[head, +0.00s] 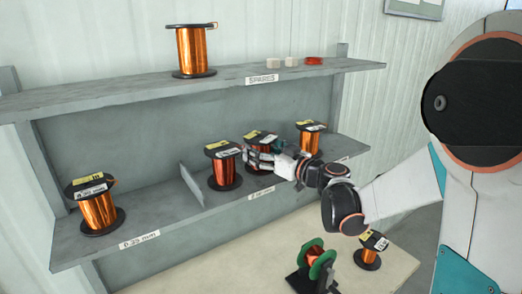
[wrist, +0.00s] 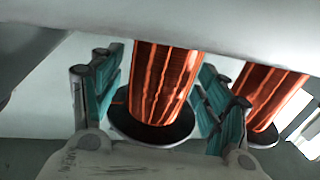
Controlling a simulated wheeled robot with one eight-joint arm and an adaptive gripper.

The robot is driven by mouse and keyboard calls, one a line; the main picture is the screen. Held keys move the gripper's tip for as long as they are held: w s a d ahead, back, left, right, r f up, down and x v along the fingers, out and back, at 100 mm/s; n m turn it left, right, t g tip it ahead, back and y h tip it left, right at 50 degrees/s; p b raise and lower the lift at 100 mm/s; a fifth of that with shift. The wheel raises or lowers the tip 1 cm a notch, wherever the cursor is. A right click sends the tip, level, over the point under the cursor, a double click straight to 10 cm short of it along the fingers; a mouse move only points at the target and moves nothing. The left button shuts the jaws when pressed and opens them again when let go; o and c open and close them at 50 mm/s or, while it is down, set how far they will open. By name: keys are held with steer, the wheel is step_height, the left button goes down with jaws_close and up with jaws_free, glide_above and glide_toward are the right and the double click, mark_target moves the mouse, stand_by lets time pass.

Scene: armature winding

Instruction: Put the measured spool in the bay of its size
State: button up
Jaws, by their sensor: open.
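My gripper (head: 262,158) is at the lower shelf, its fingers at a copper spool (head: 262,143) in the middle bay. In the wrist view, my gripper (wrist: 160,108) is open, with teal finger pads on both sides of that spool's winding (wrist: 162,80). The spool stands on its dark base flange, and its top is out of that view. Another copper spool (head: 224,173) stands to its left in the same bay. The middle bay's label (head: 261,192) is too small to read. The left bay's label (head: 140,240) appears to read 0.35 mm.
A tagged spool (head: 98,211) stands in the left bay, and another (head: 310,137) stands farther right. A divider (head: 190,185) separates left and middle bays. The upper shelf, labelled SPARES (head: 262,79), holds a large spool (head: 191,50). A green-flanged winder (head: 318,260) and a spool (head: 368,255) stand below.

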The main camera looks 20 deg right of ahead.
steer(key=p+v, duration=0.2)
steer(key=v, duration=1)
